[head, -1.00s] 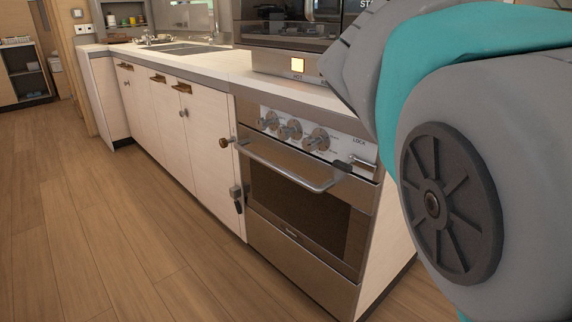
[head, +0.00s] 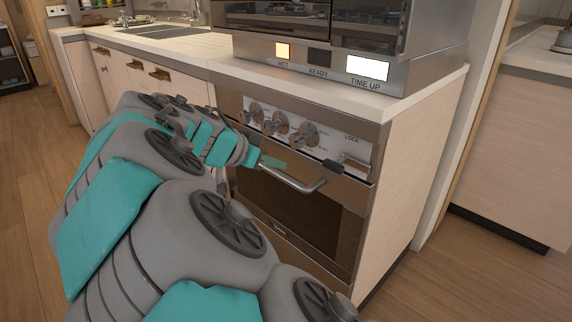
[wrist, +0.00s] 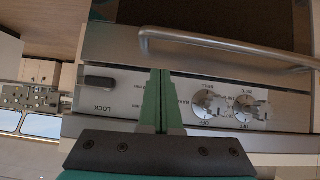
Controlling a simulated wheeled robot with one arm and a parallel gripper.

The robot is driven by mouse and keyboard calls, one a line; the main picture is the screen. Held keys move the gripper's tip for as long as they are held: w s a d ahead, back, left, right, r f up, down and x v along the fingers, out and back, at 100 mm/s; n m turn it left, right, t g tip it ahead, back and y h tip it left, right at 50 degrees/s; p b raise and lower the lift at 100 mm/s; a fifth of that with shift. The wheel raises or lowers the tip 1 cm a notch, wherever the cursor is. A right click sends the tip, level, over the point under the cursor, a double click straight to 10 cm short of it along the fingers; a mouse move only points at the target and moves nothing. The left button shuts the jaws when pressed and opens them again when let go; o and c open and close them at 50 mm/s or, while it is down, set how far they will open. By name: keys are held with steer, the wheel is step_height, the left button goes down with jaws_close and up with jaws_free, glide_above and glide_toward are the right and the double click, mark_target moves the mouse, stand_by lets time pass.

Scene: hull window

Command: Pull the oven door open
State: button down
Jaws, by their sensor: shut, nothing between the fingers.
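The stainless oven door (head: 288,218) is closed, with a dark window. Its bar handle (head: 305,187) runs across the top; in the wrist view, which shows the oven upside down, the handle (wrist: 225,45) crosses the upper right. My gripper (head: 274,163) is in front of the oven near the handle, its arm reaching in from the lower left and hiding the door's left part. In the wrist view my gripper's green fingers (wrist: 161,75) are shut and empty, in front of the control panel. Their tips are just short of the handle's end, not around the bar.
The control panel has knobs (head: 276,123) and a LOCK lever (head: 354,163), with the dark lever tip (wrist: 99,82) left of my fingers in the wrist view. A lit appliance (head: 320,65) stands on the counter above. Wood floor is open at right (head: 440,270).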

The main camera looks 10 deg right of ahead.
mark_target(295, 180)
steer(key=shift+m, duration=0.3)
steer(key=x, duration=0.3)
steer(key=p+x, duration=0.1)
steer(key=x, duration=0.2)
steer(key=a+x, duration=0.1)
steer(key=x, duration=0.2)
steer(key=shift+w+d+f, duration=0.3)
steer(key=shift+w+f, duration=0.05)
steer(key=shift+f, duration=0.25)
steer(key=shift+w+d+f, duration=0.1)
steer(key=shift+d+f, duration=0.05)
